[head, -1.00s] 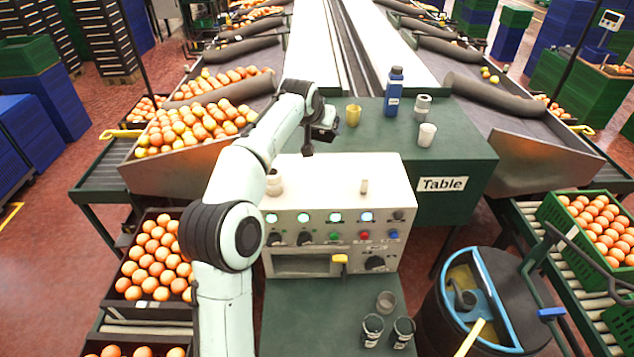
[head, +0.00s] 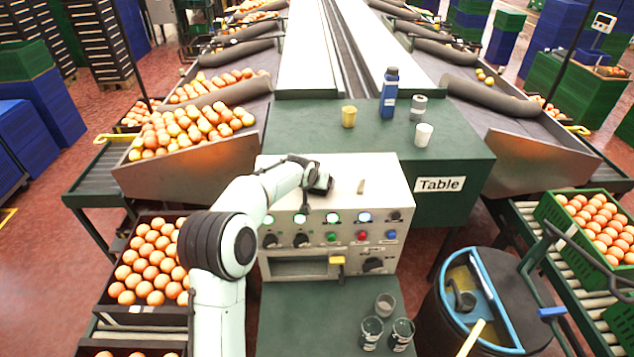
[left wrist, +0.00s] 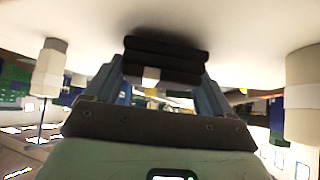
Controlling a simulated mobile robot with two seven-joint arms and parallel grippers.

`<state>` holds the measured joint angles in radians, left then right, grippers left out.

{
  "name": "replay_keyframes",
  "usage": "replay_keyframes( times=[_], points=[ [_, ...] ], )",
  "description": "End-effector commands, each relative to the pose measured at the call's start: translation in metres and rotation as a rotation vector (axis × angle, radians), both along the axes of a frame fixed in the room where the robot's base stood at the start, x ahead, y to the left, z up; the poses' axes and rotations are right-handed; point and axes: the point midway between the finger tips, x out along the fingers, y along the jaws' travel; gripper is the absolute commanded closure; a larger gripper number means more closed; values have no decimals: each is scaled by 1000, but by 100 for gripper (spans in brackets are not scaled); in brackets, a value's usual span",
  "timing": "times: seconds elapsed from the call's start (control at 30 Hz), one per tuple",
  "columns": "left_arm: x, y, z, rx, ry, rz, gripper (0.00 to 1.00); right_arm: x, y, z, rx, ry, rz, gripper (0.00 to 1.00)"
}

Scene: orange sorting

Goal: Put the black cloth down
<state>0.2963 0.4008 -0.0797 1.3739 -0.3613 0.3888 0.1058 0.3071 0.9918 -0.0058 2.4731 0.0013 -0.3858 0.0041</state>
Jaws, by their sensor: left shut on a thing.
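My left gripper (head: 307,203) is over the light control box (head: 385,175), near the front edge of its top. In the left wrist view, a black folded or rolled piece, the black cloth (left wrist: 165,58), sits between the two fingers of my left gripper (left wrist: 158,82). The gripper is shut on it. A pale surface lies close to the cloth in that view; I cannot tell whether they touch. In the head view the cloth is not clearly told apart from the dark gripper. My right gripper is not in view.
A small peg (head: 361,187) stands on the box top. A yellow cup (head: 349,116), a blue bottle (head: 389,93), a grey roll (head: 418,107) and a white cup (head: 424,134) stand on the green table (head: 300,130) behind. Glass cups (head: 385,305) stand in front of the box.

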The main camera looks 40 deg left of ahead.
Motion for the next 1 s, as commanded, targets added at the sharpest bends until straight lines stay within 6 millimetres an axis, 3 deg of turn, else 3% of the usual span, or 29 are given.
replay_keyframes(
  times=[0.4, 0.43, 0.5, 0.8, 1.0],
  points=[
    [0, 0, -7, 1, -1, -1, 70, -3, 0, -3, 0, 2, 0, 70],
    [0, 0, -7, 1, -1, -1, 14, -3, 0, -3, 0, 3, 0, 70],
    [0, 0, -6, 0, -1, -1, 0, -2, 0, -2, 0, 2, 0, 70],
    [1, 0, -1, 1, -2, -1, 0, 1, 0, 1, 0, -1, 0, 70],
    [-20, -8, 18, 2, -4, -2, 0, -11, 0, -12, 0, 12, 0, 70]
  ],
)
